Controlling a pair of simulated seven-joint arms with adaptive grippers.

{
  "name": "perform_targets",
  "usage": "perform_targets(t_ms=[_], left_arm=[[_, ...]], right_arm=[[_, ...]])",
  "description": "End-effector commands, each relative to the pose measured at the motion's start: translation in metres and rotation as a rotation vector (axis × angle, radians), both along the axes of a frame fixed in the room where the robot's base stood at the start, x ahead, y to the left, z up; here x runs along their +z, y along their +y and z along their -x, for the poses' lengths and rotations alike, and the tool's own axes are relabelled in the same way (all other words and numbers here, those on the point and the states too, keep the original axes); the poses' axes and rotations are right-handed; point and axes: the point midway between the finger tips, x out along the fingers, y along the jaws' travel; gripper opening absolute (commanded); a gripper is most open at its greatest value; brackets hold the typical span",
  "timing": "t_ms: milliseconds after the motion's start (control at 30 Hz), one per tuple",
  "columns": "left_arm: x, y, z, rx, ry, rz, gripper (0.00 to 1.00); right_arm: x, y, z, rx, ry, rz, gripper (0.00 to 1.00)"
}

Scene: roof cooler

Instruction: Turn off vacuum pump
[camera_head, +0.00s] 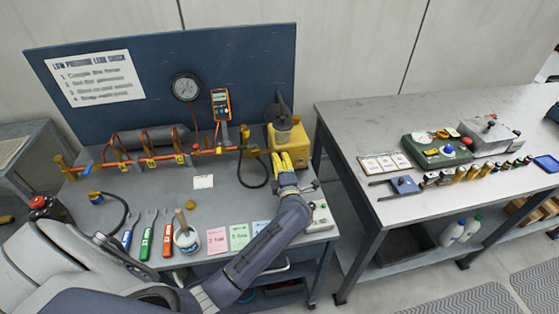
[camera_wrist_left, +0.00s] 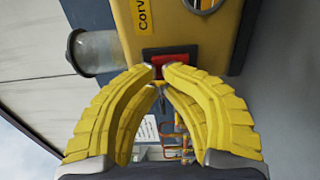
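The yellow vacuum pump (camera_head: 288,138) stands at the right end of the blue workbench, against the back panel. In the left wrist view its yellow body (camera_wrist_left: 205,35) fills the top middle, with a red switch (camera_wrist_left: 178,58) in a dark frame on its face. My left gripper (camera_head: 290,152) is right in front of the pump. In the left wrist view its curved yellow fingers (camera_wrist_left: 160,70) come together at the tips, with nothing held. The tips overlap the lower left of the switch; I cannot tell whether they touch it. My right gripper is not in view.
A pipe manifold (camera_head: 150,158) with a grey cylinder runs left of the pump, and a black hose (camera_head: 243,172) hangs between them. Coloured cards (camera_head: 238,236) and a tool cup (camera_head: 186,239) lie at the front. A second table (camera_head: 365,120) stands right, across a gap.

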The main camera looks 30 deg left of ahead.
Motion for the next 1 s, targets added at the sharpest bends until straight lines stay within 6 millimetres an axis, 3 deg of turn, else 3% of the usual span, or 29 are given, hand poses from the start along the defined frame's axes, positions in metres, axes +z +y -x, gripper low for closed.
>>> perform_targets(t_ms=[267, 467, 1000], left_arm=[[0.004, 0.007, -0.005, 0.006, -0.006, -0.005, 0.0], [0.002, -0.002, 0.003, 0.003, -0.006, -0.002, 0.0], [-0.013, -0.068, 0.075, -0.007, 0.001, 0.002, 0.0]], right_arm=[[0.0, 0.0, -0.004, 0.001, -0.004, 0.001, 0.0], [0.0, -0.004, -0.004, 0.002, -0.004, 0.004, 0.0], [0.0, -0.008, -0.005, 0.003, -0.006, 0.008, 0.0]])
